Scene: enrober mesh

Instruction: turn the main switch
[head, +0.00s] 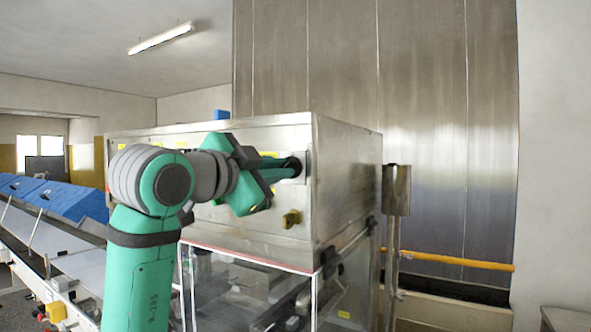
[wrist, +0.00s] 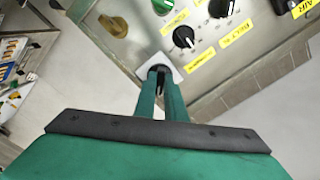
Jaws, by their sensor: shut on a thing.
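The main switch, a dark knob on a pale square plate (wrist: 174,74), sits near the edge of the steel control panel (head: 262,137). In the head view its plate (head: 306,163) shows at the panel's right end. My gripper (head: 291,168) reaches it from the left with its green fingers. In the wrist view my gripper (wrist: 160,84) has both fingers closed around the dark knob, which is mostly hidden between them. I cannot read the switch's position.
A brass-coloured knob (head: 291,218) stands out below the switch. In the wrist view black knobs (wrist: 184,37), a green button (wrist: 163,6) and yellow labels (wrist: 202,62) share the panel. A conveyor with blue covers (head: 70,198) lies left. A steel post (head: 396,190) stands right.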

